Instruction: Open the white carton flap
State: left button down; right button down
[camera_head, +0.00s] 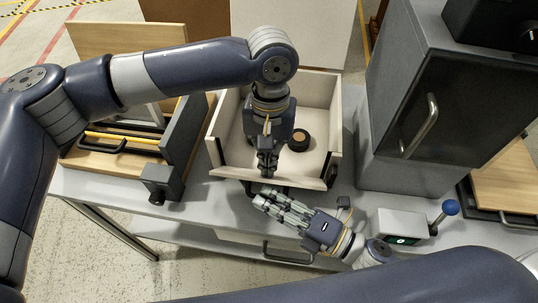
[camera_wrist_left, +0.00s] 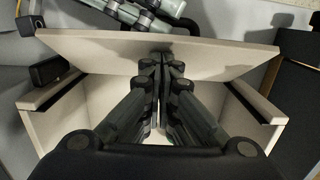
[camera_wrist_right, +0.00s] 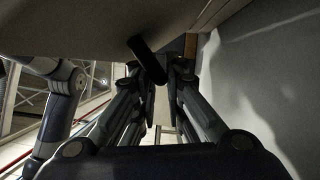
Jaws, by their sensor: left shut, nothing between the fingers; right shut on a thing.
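The white carton (camera_head: 328,95) is an open-topped box on the grey table in the head view. Its front flap (camera_head: 225,172) forms the near wall; in the left wrist view the flap (camera_wrist_left: 225,58) crosses the top and leans outward. My left gripper (camera_head: 267,172) is shut and empty, pointing down inside the box at the flap's inner side. Its tips (camera_wrist_left: 161,55) look close to the flap; contact is unclear. My right gripper (camera_head: 256,197) is outside, below the flap, shut on a dark handle, which shows between its fingertips in the right wrist view (camera_wrist_right: 147,60).
A dark round part with a brown top (camera_head: 299,140) lies in the box. A dark cabinet (camera_head: 415,110) stands at the right. A small device with a blue-knobbed lever (camera_head: 448,208) is at front right. Wooden panels and a grey stand (camera_head: 165,182) are left.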

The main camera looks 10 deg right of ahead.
pick_arm(q)
jog(key=shift+s+a+f, duration=0.1)
jog(key=shift+s+f, duration=0.25)
jog(key=shift+s, duration=0.1)
pick_arm(e)
jog(key=shift+w+d+r, duration=0.15)
jog(key=shift+w+d, duration=0.05)
jog(key=shift+w, duration=0.1)
jog(key=c, duration=1.7)
grip_release()
jog(key=shift+r, duration=0.1)
jog(key=shift+a, duration=0.1)
pick_arm(q)
jog(key=shift+w, duration=0.1)
